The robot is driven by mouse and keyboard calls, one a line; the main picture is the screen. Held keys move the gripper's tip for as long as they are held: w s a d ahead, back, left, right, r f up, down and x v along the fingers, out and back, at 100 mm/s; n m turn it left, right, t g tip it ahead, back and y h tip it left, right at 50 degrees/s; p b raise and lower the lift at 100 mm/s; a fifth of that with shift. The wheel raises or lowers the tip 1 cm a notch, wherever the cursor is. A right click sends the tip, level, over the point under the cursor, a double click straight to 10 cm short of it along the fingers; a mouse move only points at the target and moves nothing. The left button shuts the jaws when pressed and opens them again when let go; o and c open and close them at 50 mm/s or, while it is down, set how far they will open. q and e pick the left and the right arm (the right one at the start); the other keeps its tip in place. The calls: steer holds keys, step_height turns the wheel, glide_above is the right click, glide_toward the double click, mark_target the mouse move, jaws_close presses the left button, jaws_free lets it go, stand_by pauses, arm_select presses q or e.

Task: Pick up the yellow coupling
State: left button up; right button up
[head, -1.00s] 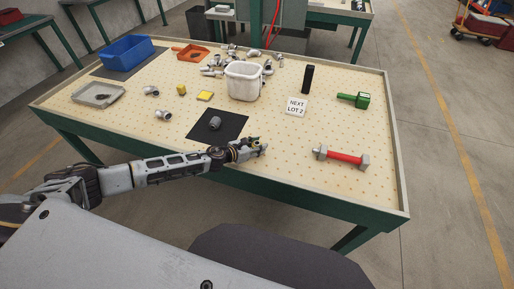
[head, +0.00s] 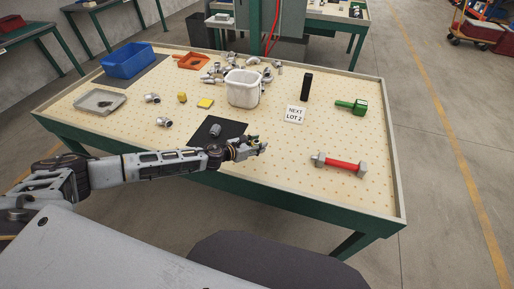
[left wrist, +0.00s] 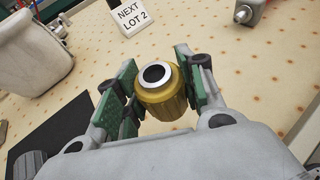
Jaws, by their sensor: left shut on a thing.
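The yellow coupling (left wrist: 162,98) is a gold, ribbed cylinder with a pale ring and dark bore at its end. In the left wrist view it sits between the green-padded fingers of my left gripper (left wrist: 160,92), which is shut on it. In the head view my left gripper (head: 254,147) is over the table's front part, just right of the black mat. The coupling is small there and partly hidden by the fingers. I cannot tell how far it is above the table. My right gripper is not in view.
A grey fitting (head: 215,131) lies on the black mat (head: 236,127). The front right has free room.

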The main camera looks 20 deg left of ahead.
mark_target(258, 142)
arm_select(q)
steer(key=shift+r+p, duration=0.55)
steer(key=shift+r, duration=1.5)
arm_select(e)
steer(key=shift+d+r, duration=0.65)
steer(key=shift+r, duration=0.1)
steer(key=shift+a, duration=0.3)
arm_select(q)
steer(key=shift+d, duration=0.15)
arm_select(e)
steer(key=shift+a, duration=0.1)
